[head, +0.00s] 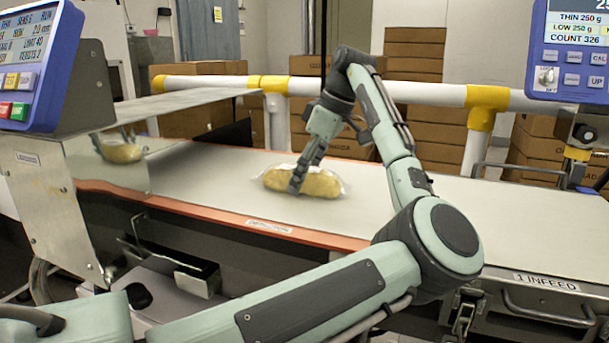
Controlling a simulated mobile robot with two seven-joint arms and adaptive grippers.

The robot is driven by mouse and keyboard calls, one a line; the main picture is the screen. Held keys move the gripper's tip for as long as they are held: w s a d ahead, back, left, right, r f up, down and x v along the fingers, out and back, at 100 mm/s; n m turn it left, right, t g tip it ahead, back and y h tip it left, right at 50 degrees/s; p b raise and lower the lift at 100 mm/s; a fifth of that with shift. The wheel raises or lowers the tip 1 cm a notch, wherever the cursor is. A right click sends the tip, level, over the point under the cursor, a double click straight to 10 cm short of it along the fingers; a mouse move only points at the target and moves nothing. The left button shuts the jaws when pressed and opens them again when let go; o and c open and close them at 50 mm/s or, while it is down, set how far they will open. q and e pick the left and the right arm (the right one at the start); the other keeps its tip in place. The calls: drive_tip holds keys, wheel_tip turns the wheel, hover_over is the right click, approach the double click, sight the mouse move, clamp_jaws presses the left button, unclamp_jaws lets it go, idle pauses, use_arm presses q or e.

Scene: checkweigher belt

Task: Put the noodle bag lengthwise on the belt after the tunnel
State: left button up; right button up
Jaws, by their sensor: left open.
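The noodle bag (322,184), a clear bag with yellow contents, lies on the pale belt (390,205) to the right of the metal tunnel (110,163). Its long side runs roughly along the belt. My left gripper (296,188) reaches down from above at the bag's left half, with a finger in front of it. The gripper is open; its far finger is hidden. The bag appears to rest on the belt. The tunnel's shiny side shows a reflection of the bag. My right gripper is not in view.
A white and yellow rail (380,90) runs behind the belt, with stacked cardboard boxes (413,55) beyond. An orange edge strip (300,234) borders the front of the belt. Display units stand at the left (38,60) and right (570,50). The belt right of the bag is clear.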

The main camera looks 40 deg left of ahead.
sight(312, 169)
use_arm(q)
drive_tip(key=shift+r, duration=0.2)
drive_tip(key=v, duration=0.4)
drive_tip(key=shift+w+r, duration=0.1)
drive_tip(key=shift+r, duration=0.15)
drive_tip(key=p+v, duration=0.1)
drive_tip(key=v, duration=0.5)
drive_tip(key=shift+d+r, duration=0.15)
drive_tip(key=shift+r, duration=0.05)
drive_tip(key=shift+d+r+p, duration=0.25)
drive_tip(key=shift+r+p, duration=0.05)
drive_tip(key=shift+r, duration=0.15)
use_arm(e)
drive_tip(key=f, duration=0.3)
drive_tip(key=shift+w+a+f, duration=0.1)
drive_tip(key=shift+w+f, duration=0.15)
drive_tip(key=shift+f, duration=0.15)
